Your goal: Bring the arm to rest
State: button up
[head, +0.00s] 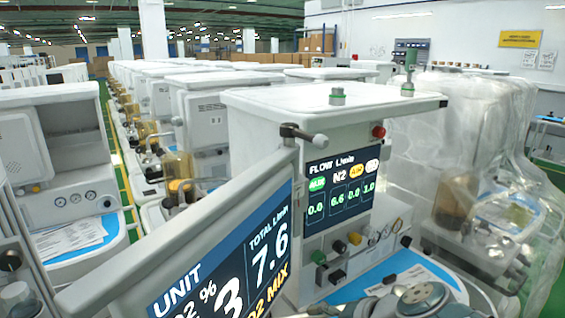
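My gripper does not show clearly in the head view. A grey rounded mechanical part shows at the bottom edge, right of centre; I cannot tell whether it belongs to my arm or to the cart. The nearest anaesthesia cart (270,145) stands in the middle, with a white top and a flow display (340,190) on its front. A large tilted monitor (225,265) fills the lower middle, close to the camera, and hides part of that cart.
Another cart (55,150) stands at the left. Carts under clear plastic wrap (470,150) stand close at the right. Rows of carts run to the back, with a narrow green floor aisle (122,165) at the left. Knobs (355,238) stick out below the flow display.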

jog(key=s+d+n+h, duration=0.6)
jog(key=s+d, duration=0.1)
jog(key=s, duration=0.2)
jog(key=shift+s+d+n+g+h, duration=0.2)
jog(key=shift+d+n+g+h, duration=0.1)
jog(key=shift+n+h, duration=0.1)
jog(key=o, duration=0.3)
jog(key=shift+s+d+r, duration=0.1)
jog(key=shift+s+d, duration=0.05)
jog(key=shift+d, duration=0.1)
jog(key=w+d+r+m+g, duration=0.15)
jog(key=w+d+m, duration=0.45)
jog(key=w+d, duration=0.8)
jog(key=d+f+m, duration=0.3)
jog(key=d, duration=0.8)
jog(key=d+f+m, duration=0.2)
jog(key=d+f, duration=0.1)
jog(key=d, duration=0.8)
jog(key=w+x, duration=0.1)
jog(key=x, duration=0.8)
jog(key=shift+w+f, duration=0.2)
